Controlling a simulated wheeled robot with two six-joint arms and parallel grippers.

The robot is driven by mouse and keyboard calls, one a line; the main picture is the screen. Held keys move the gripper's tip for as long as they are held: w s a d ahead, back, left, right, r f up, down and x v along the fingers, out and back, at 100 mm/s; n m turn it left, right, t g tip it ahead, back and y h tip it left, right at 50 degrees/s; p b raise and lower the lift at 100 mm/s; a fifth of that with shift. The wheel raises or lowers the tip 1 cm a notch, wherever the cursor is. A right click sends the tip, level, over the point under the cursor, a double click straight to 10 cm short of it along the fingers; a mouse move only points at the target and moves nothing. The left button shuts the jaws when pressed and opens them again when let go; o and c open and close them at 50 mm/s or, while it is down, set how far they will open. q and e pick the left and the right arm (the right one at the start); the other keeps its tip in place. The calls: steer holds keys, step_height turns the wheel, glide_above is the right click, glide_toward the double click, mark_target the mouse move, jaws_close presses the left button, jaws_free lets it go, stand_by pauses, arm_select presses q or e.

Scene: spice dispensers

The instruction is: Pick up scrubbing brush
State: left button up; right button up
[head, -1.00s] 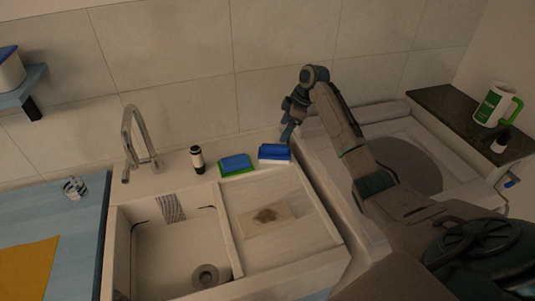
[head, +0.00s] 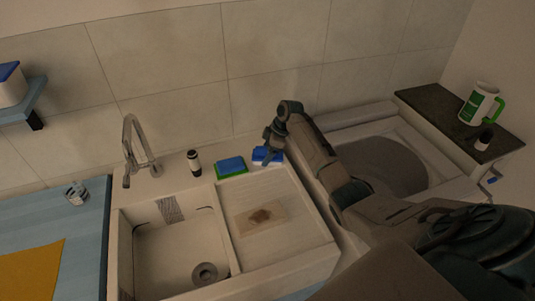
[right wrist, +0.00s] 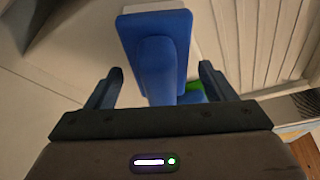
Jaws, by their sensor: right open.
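The scrubbing brush (head: 262,155) is blue with a white edge and lies on the sink's back ledge, right of a blue and green sponge (head: 231,167). My right gripper (head: 273,146) is over it and partly covers it in the head view. In the right wrist view the blue brush (right wrist: 160,60) extends between the two open fingers of my right gripper (right wrist: 157,88), with space on both sides. The fingers do not visibly touch it. My left gripper is not in view.
A dark bottle (head: 194,163) and a tap (head: 135,150) stand left of the sponge. The sink basin (head: 180,250) and drainboard (head: 265,210) lie in front. A tiled wall (head: 280,70) is close behind. A green and white jug (head: 480,104) stands far right.

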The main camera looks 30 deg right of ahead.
steer(key=shift+c, duration=1.2)
steer(key=c, duration=1)
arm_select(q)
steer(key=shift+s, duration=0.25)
arm_select(e)
steer(key=shift+o, duration=0.2)
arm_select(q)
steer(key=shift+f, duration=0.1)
